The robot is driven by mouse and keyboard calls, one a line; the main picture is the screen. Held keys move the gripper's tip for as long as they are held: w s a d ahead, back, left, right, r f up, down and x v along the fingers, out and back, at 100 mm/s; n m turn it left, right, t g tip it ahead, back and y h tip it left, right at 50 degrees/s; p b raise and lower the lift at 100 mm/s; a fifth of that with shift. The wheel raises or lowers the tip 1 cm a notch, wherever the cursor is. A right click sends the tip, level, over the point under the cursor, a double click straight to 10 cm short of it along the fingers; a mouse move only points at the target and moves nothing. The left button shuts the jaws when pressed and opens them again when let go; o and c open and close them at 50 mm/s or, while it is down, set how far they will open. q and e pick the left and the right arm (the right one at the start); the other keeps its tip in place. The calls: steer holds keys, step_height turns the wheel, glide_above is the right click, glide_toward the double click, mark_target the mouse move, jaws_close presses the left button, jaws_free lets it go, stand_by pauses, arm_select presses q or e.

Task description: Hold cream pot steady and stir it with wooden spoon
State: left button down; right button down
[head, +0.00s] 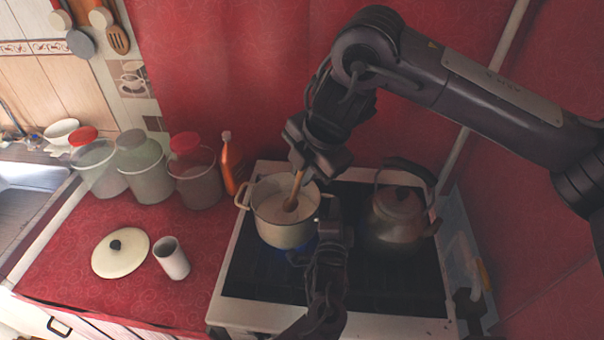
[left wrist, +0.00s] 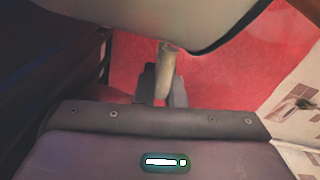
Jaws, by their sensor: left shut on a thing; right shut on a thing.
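The cream pot (head: 284,233) stands upright on the stove, with pale contents inside. The wooden spoon (head: 296,190) stands tilted in the pot, its lower end in the contents. My right gripper (head: 302,168) is above the pot, shut on the spoon's upper part. My left gripper (head: 331,215) is low at the pot's right side, shut on its handle; the grip is partly hidden in the head view. In the left wrist view the pot's handle (left wrist: 166,62) shows between my fingers, below the pot's pale wall (left wrist: 190,15).
A dark kettle (head: 397,212) stands on the stove (head: 260,285) to the right of my left gripper. An orange bottle (head: 231,165) and jars (head: 194,178) stand left of the pot. A cream lid (head: 135,262) and a pale cup (head: 172,262) are on the red counter (head: 110,215).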

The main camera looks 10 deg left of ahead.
steer(key=shift+v, duration=2.15)
steer(key=shift+s+a+r, duration=0.1)
steer(key=shift+s+a, duration=0.05)
steer(key=shift+s, duration=0.05)
steer(key=shift+r, duration=2.4)
arm_select(q)
steer(key=c, duration=1.4)
jaws_free()
steer(key=shift+c, duration=0.2)
steer(key=s, duration=1.2)
steer(key=shift+a+r, duration=0.1)
steer(key=shift+a, duration=0.05)
